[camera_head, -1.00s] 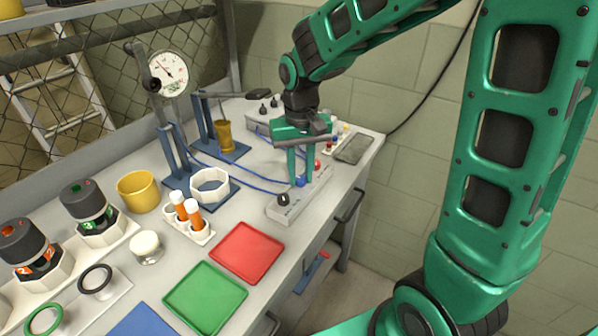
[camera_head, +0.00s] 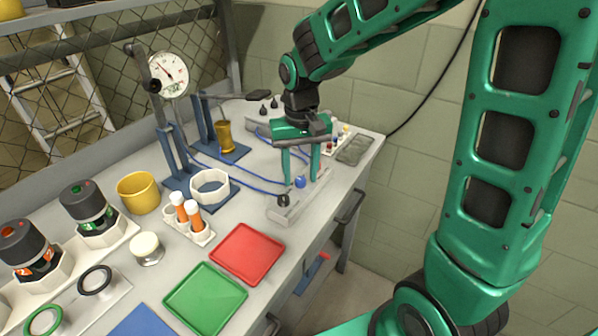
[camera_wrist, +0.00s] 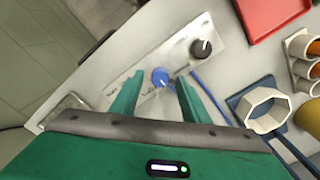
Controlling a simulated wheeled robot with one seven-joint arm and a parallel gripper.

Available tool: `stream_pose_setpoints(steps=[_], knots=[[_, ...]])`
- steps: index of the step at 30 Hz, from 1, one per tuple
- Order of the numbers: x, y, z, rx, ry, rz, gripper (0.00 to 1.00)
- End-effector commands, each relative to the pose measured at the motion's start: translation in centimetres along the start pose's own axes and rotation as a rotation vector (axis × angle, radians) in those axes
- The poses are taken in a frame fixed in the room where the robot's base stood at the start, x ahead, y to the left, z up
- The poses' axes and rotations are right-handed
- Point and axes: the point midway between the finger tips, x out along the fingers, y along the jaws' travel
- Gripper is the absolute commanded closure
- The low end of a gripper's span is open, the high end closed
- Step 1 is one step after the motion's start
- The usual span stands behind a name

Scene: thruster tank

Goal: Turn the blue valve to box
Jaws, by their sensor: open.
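The blue valve (camera_head: 300,182) is a small round blue knob on a light grey valve panel (camera_head: 284,212) near the bench's front edge. A black knob (camera_head: 283,200) sits on the same panel. My gripper (camera_head: 300,185) is open and points down over the panel, with its two green fingers on either side of the blue knob. In the wrist view the blue knob (camera_wrist: 160,77) shows between and just beyond the fingertips of my gripper (camera_wrist: 157,88), and the black knob (camera_wrist: 201,48) is outside them. I cannot tell whether a finger touches the blue knob.
A red tray (camera_head: 247,253) and a green tray (camera_head: 205,298) lie nearer. A blue hose (camera_head: 240,178) runs to the panel.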

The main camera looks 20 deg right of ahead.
Motion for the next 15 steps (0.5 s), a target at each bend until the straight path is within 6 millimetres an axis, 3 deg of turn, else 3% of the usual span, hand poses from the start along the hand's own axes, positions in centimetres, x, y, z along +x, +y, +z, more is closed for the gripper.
stream_pose_setpoints(steps=[5, 15], knots=[[-2.0, -0.1, -0.1, 0.0, 0.004, -0.001, 0.58], [-8.2, 0.0, -0.2, 0.0, 0.004, -0.001, 0.58]])
